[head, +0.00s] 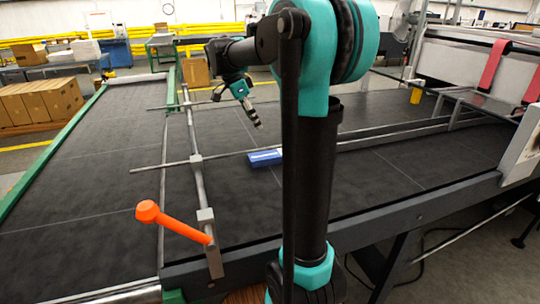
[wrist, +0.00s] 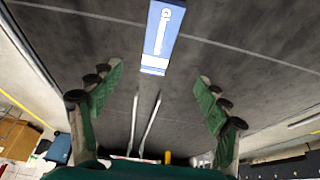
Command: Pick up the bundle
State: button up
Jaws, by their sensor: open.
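The bundle is a flat blue packet with white markings (head: 264,157), lying on the dark conveyor bed (head: 400,170). In the head view it is just left of my arm's upright part, which may hide its right end. In the wrist view the bundle (wrist: 161,38) is at the top centre, beyond the fingertips and roughly in line with the gap between them. My gripper (wrist: 160,95) is open and empty, with its green fingers spread wide. In the head view my gripper (head: 254,118) is above the bundle and slightly left, apart from it.
A metal crossbar with rods (head: 195,165) stands over the bed left of the bundle, with an orange-handled lever (head: 172,222) at its near end. Long rails (head: 390,134) run behind and right of the bundle. The bed in front of it is clear.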

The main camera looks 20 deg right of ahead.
aim_at(271, 154)
jog(key=x, duration=1.5)
jog(key=shift+s+d+f, duration=0.15)
jog(key=shift+d+f, duration=0.15)
jog(key=shift+c, duration=0.4)
jog(key=c, duration=1.3)
jog(key=shift+r, duration=0.15)
notch_tip(271, 154, up, 10)
jog(key=shift+f, duration=0.15)
